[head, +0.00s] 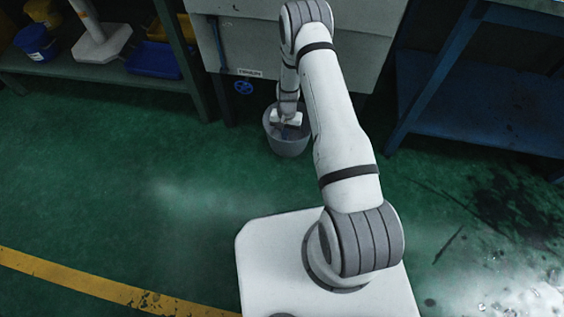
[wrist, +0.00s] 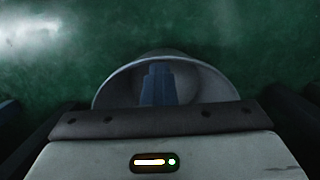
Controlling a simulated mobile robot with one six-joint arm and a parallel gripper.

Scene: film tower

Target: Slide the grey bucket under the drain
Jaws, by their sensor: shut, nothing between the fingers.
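The grey bucket (head: 290,150) stands upright on the green floor in front of a grey tank. In the wrist view the bucket (wrist: 222,88) shows as a round open mouth ahead of my gripper. My gripper (head: 290,131) points down over the bucket's mouth, its fingers appearing within the rim. In the wrist view my gripper's fingers (wrist: 158,68) are together, with nothing between them, against the bucket's inside. I cannot tell whether they touch its wall. A blue valve wheel (head: 244,87) is on the tank, left of the bucket. The drain outlet itself cannot be made out.
The grey tank (head: 240,42) stands behind the bucket. A shelf (head: 95,72) with blue bins is at left, and a blue steel bench (head: 470,103) is at right. Open green floor (head: 150,190) lies to the left, with a yellow line (head: 75,281).

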